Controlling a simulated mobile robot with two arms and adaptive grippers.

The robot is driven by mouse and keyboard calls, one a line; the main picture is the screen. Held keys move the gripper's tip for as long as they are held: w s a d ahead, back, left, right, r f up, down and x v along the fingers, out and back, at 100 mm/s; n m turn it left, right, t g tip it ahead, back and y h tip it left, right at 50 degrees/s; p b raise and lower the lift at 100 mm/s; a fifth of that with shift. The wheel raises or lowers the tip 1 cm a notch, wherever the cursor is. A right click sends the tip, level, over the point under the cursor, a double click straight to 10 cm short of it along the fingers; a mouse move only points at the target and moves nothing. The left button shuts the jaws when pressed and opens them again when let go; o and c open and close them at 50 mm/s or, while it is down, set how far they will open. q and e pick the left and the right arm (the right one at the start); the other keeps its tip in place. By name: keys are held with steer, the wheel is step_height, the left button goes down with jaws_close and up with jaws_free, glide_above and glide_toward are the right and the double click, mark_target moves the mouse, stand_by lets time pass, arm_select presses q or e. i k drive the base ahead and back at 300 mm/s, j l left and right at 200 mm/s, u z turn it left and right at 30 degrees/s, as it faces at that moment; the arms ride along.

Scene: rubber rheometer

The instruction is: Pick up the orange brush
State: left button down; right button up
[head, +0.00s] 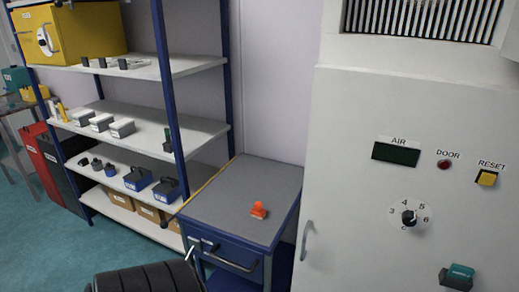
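The orange brush (259,210) is a small object on the grey top of a blue drawer cabinet (235,190). It sits right of the top's middle, toward the right edge, with clear surface around it. Its bristles are too small to make out.
A large grey machine (345,160) with a dial and buttons stands right of the cabinet. A shelf rack (150,70) with boxes stands at the left. A drawer handle (230,262) juts from the cabinet front. A dark ribbed shape (150,280) is at the bottom edge.

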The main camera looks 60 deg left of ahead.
mark_target(257, 212)
steer(key=u, duration=1.85)
